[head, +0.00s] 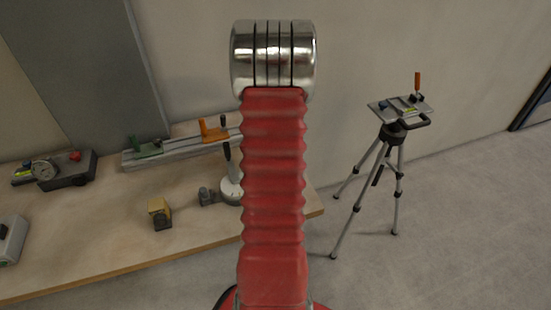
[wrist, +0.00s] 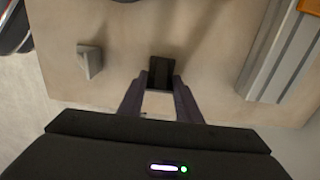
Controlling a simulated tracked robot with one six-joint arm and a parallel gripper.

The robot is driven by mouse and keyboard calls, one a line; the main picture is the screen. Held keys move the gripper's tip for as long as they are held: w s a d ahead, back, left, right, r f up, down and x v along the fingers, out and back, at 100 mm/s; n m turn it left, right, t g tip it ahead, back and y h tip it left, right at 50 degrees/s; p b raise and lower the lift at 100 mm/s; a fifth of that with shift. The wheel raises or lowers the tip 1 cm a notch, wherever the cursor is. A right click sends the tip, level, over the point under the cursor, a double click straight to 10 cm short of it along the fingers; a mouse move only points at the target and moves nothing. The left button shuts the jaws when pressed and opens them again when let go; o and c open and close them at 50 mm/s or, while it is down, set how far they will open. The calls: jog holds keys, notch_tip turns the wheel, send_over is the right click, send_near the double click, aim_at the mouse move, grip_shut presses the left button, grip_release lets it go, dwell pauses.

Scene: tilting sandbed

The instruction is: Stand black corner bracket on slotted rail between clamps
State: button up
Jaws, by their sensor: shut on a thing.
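The black corner bracket (wrist: 161,70) is between my gripper's fingertips (wrist: 161,84) in the wrist view. My gripper is shut on it, above the pale table top; the height of the gap below cannot be judged. In the head view my red arm hides the gripper. The slotted rail (head: 180,149) lies along the back of the table, with a green clamp (head: 148,148) toward its left end and an orange clamp (head: 213,131) farther right. In the wrist view the rail (wrist: 283,50) is to the right of my gripper, apart from it, with an orange part at the top corner.
A grey bracket (wrist: 90,60) stands left of my gripper. A device with a dial (head: 50,169) sits at the table's left. A tripod (head: 395,150) stands on the floor.

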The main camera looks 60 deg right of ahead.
jog(key=shift+f, duration=0.4)
jog(key=o, duration=1.2)
notch_tip(320, 180, up, 12)
jog(key=shift+r, duration=0.1)
dwell(0.4)
